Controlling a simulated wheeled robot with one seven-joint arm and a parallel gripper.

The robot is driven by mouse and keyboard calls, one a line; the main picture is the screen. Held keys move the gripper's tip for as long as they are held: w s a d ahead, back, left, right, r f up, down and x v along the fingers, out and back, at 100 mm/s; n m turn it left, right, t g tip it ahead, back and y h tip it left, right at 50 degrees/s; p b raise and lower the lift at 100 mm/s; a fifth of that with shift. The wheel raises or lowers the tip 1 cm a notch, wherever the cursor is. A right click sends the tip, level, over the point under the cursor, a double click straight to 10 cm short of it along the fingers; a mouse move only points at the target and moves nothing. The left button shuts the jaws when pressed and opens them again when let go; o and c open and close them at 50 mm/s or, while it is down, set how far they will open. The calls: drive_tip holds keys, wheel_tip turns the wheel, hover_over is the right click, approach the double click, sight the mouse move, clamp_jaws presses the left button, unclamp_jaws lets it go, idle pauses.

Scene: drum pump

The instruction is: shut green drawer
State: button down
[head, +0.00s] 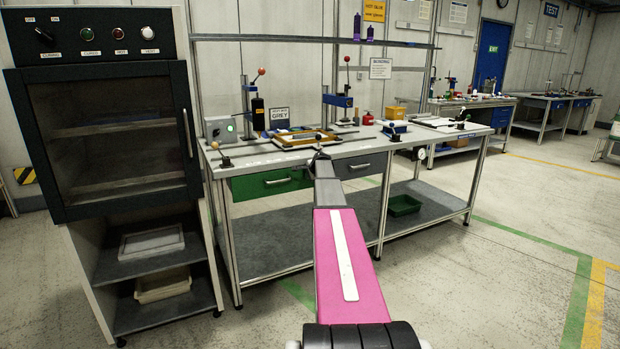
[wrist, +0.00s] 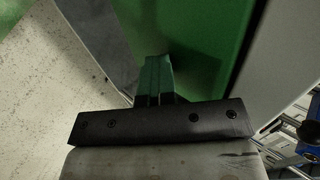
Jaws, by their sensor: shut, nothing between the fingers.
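The green drawer (head: 272,182) is under the left part of the workbench, its front facing me, with a small handle on it. I cannot tell from the head view how far it stands out. In the wrist view the green drawer (wrist: 205,35) fills the upper middle as a plain green face. My gripper (wrist: 157,60) is shut and empty, its fingertips close against that face; I cannot tell whether they touch. In the head view my pink and grey arm reaches to the bench front and its end hides the gripper's fingers.
A grey drawer (head: 360,165) sits right of the green one. The workbench (head: 245,158) carries a press, a tray and tools above. A dark cabinet (head: 110,130) stands close on the left. A green bin (head: 403,205) rests on the lower shelf. The floor at right is clear.

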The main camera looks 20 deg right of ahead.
drive_tip(key=shift+w, duration=0.4)
drive_tip(key=s+f+v, duration=0.2)
drive_tip(key=v, duration=1.2)
drive_tip(key=s+a+f+n+g, duration=0.1)
drive_tip(key=s+a+f+n, duration=0.3)
drive_tip(key=a, duration=0.3)
drive_tip(key=s+a+f+n+g+y, duration=0.1)
drive_tip(key=s+a+f+g, duration=0.1)
drive_tip(key=s+a+f, duration=0.45)
drive_tip(key=s+a+f+n+g, duration=0.1)
drive_tip(key=s+a+f+n, duration=0.15)
drive_tip(key=a+f, duration=0.4)
drive_tip(key=s+a+f+n+g, duration=0.2)
drive_tip(key=s+a+f+n, duration=0.2)
drive_tip(key=s+a, duration=0.5)
drive_tip(key=s+a+f+n+g+h, duration=0.1)
drive_tip(key=s+a+f+n+g, duration=0.2)
drive_tip(key=s+a, duration=0.6)
drive_tip(key=s+f+n, duration=0.2)
drive_tip(key=s+n, duration=0.1)
drive_tip(key=s, duration=0.2)
drive_tip(key=shift+s+a+f, duration=0.2)
drive_tip(key=shift+s, duration=0.1)
